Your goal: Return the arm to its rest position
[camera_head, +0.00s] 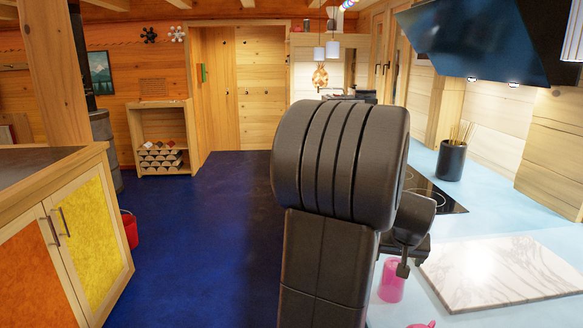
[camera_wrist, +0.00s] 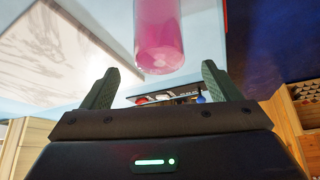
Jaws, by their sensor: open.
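My arm (camera_head: 340,170) stands upright and folded in the middle of the head view, hiding part of the counter behind it. My gripper (camera_wrist: 160,72) is open in the wrist view, its two dark green fingers well apart. Nothing is held between them. A pink cup (camera_wrist: 158,35) is in front of the fingers in the wrist view, apart from them as far as I can tell. In the head view the pink cup (camera_head: 390,284) shows on the counter just below the end of my arm, partly hidden by it.
The pale blue counter (camera_head: 480,217) runs along the right with a marble board (camera_head: 500,268), a dark hob (camera_head: 432,190) and a black utensil pot (camera_head: 451,160). A range hood (camera_head: 490,40) hangs above. An island cabinet (camera_head: 85,235) stands left. The blue floor (camera_head: 210,235) between is clear.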

